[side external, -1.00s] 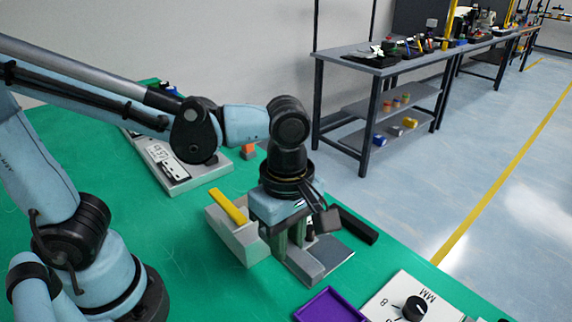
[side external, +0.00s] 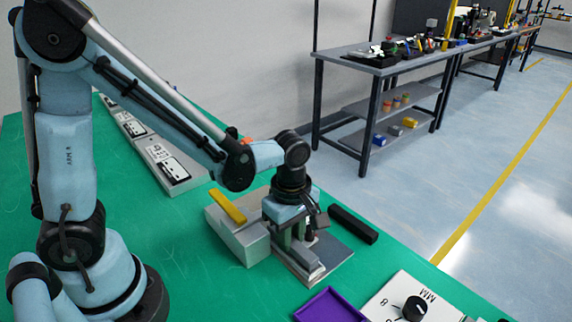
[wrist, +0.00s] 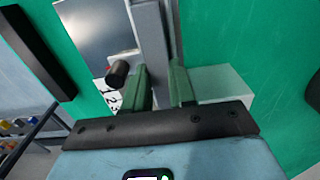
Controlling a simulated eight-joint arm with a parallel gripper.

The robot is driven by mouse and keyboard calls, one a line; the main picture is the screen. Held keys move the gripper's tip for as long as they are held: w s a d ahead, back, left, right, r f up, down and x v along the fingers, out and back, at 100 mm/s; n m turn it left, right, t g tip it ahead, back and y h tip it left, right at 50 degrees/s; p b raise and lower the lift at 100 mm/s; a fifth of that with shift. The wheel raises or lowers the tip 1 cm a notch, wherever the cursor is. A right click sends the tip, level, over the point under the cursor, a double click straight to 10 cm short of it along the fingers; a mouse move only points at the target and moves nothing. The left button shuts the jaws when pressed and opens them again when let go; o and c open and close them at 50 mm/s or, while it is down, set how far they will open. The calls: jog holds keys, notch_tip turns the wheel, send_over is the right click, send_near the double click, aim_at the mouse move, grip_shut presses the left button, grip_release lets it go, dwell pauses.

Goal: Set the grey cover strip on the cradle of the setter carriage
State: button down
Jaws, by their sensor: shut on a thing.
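My gripper (side external: 292,241) points down at the grey fixture plate (side external: 338,252). Its green fingers, also in the wrist view (wrist: 160,90), are shut on a long grey strip (wrist: 151,40). In the side view the strip (side external: 306,264) lies low over the plate, roughly along its near-left edge. A second grey rail runs close beside it, which I take for part of the setter carriage's cradle. I cannot tell whether the strip touches the cradle. A black knob (wrist: 117,73) stands on the plate beside the fingers.
A light grey block (side external: 246,243) with a yellow bar (side external: 228,206) on it stands left of my gripper. A black bar (side external: 353,223) lies behind the plate. A purple tray (side external: 328,306) and a dial panel (side external: 398,302) are at the front right. Green table is clear between.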

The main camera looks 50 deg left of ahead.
jog(key=shift+f, duration=0.75)
jog(key=c, duration=1)
grip_release()
jog(key=shift+o, duration=0.3)
notch_tip(320, 180, up, 12)
jog(key=s+a+m+t, duration=0.1)
jog(key=a+m+t, duration=0.2)
jog(key=m, duration=0.6)
jog(key=s+a+r+m+t, duration=0.1)
jog(key=a+m+t, duration=0.3)
jog(key=m, duration=0.5)
jog(key=shift+s+a, duration=0.25)
jog(key=shift+a, duration=0.05)
jog(key=shift+r, duration=0.1)
